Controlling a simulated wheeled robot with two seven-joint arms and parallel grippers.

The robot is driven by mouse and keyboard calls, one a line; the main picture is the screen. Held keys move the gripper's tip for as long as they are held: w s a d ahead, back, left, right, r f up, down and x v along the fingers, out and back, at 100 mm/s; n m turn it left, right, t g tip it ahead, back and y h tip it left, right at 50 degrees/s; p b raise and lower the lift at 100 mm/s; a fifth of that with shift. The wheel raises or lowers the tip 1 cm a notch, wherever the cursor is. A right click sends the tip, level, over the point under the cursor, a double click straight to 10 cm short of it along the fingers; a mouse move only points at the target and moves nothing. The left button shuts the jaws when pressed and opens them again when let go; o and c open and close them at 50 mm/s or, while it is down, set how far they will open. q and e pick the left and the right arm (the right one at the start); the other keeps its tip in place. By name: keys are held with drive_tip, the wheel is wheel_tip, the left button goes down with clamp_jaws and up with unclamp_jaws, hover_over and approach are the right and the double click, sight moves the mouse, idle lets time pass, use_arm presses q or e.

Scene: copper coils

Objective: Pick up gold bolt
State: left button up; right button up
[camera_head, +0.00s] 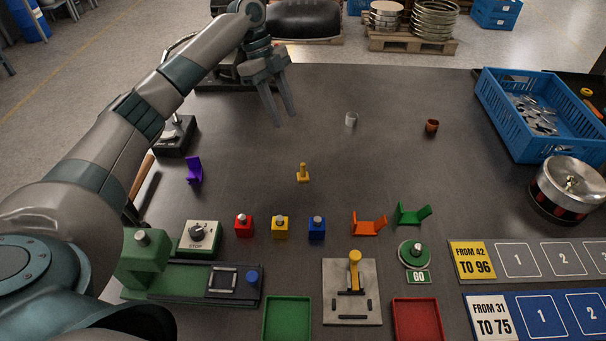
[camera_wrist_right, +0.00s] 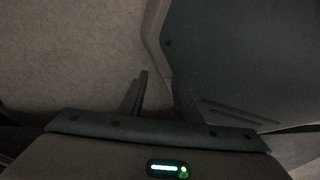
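The gold bolt (camera_head: 302,173) stands upright on its head near the middle of the dark table in the head view. My left gripper (camera_head: 284,119) is above the table, farther back and slightly left of the bolt. Its two fingers point down, apart, with nothing between them. My right gripper (camera_wrist_right: 161,82) shows only in the right wrist view, its fingers apart and empty. The bolt is not in the right wrist view.
Purple (camera_head: 194,170), orange (camera_head: 368,223) and green (camera_head: 411,214) brackets stand around the bolt. Red, yellow and blue button blocks (camera_head: 317,229) are in front of it. A grey cylinder (camera_head: 351,119) and copper cup (camera_head: 432,126) stand behind right. A blue crate (camera_head: 490,105) is at right.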

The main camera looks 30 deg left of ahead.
sight(302, 163)
use_arm(q)
drive_tip(key=shift+f, duration=0.1)
use_arm(e)
drive_tip(key=shift+s, duration=0.1)
